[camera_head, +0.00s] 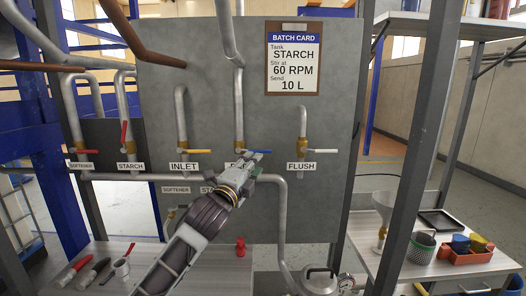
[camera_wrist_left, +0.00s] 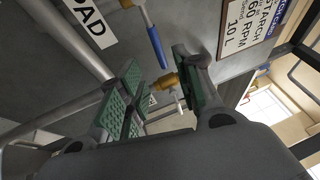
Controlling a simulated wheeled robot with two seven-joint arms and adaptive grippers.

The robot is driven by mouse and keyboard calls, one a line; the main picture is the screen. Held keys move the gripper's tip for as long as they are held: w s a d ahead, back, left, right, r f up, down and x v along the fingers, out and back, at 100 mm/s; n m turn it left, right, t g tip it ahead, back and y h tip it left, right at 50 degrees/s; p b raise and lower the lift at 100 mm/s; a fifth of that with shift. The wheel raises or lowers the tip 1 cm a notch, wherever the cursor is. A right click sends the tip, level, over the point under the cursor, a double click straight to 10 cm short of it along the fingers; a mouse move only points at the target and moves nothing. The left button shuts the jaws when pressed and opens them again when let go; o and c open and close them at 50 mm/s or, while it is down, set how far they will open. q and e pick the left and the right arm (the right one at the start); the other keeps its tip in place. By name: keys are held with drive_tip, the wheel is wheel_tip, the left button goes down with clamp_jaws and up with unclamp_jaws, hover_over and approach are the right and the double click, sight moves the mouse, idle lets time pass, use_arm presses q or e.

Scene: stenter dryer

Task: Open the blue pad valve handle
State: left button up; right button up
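The blue pad valve handle (camera_head: 258,151) points right from its brass valve on the grey panel, just above the PAD label, which my left gripper (camera_head: 248,170) partly covers in the head view. The gripper is just below the handle. In the left wrist view the blue handle (camera_wrist_left: 157,46) lies beyond the open green-padded fingers of my left gripper (camera_wrist_left: 160,85), near the PAD label (camera_wrist_left: 88,22). Nothing is held between the fingers; whether they touch the handle cannot be told. My right gripper is not in view.
The flush valve (camera_head: 303,150) with a white handle is to the right, and the yellow-handled inlet valve (camera_head: 190,151) to the left. A batch card (camera_head: 293,58) hangs above. A bent pipe (camera_head: 283,220) runs below. A bench with tools (camera_head: 85,268) stands at lower left.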

sight(262, 152)
use_arm(q)
drive_tip(key=shift+p+x, duration=1)
drive_tip(key=shift+x, duration=3.45)
drive_tip(key=shift+r, duration=0.1)
clamp_jaws()
